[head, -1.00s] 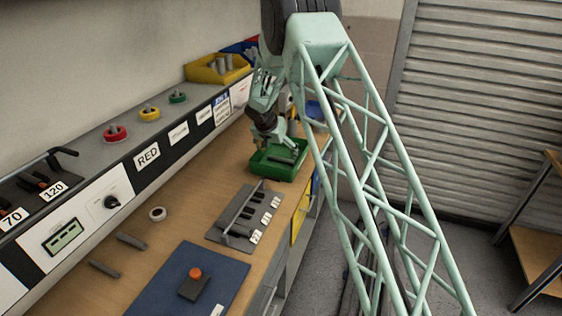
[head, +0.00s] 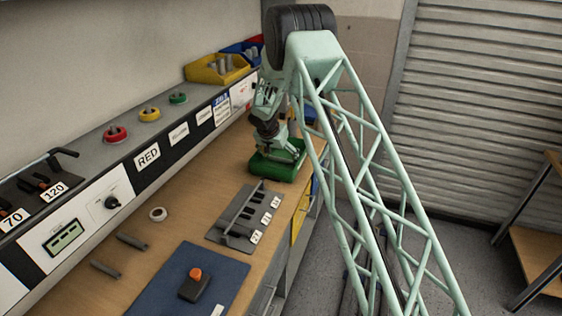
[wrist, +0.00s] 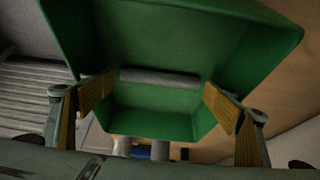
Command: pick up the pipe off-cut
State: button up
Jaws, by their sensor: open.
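A grey cylinder that looks like the pipe off-cut (wrist: 160,77) lies crosswise in the green bin (wrist: 155,122) in the wrist view. The green bin also shows in the head view (head: 284,173), at the far end of the bench. My gripper (wrist: 160,100) is open, its two tan-padded fingers spread left and right, with the grey cylinder between and beyond them. In the head view my gripper (head: 278,152) is down at the bin and hides most of its inside, including the cylinder.
A grey slotted rack (head: 243,220) with white tags stands nearer on the bench. A yellow bin (head: 216,72) stands on the shelf behind.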

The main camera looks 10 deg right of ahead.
jog(key=shift+w+d+f, duration=0.15)
jog(key=shift+w+f, duration=0.1)
jog(key=shift+f, duration=0.15)
dwell(0.3)
jog(key=c, duration=0.6)
